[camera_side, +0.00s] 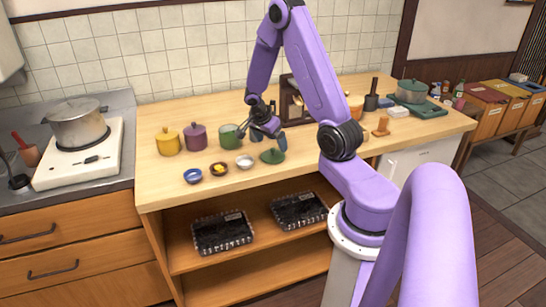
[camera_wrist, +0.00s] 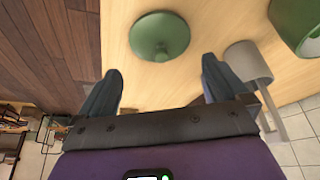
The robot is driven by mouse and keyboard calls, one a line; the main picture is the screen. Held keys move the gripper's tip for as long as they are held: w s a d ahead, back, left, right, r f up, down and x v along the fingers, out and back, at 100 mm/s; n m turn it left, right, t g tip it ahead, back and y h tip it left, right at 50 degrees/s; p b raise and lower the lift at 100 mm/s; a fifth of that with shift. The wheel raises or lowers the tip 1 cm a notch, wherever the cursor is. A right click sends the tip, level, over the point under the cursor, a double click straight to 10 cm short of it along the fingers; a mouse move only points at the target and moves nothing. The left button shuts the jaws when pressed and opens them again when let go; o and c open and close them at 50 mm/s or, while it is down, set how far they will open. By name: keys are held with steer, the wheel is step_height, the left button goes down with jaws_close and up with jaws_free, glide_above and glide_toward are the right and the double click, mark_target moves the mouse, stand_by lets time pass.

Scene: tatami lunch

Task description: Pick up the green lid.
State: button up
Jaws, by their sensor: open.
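The green lid (camera_side: 272,156) lies on the wooden counter, right of the small bowls. In the wrist view the round lid (camera_wrist: 158,32) has a small knob on top and lies beyond the fingertips. My gripper (camera_side: 268,138) is just above and behind the lid, with its fingers spread. In the wrist view my gripper (camera_wrist: 162,74) is open, with nothing between the fingers and the lid apart from them. The green pot (camera_side: 230,136) stands left of my gripper; it is partly in the wrist view (camera_wrist: 293,18).
Yellow (camera_side: 168,142) and purple (camera_side: 195,137) lidded pots stand to the left. A grey piece (camera_wrist: 248,62) beside my right finger is unclear. The counter's front edge lies close to the lid.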

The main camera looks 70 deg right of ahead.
mark_target(273, 148)
steer(key=shift+x, duration=2.55)
steer(key=shift+w, duration=0.15)
steer(key=c, duration=0.8)
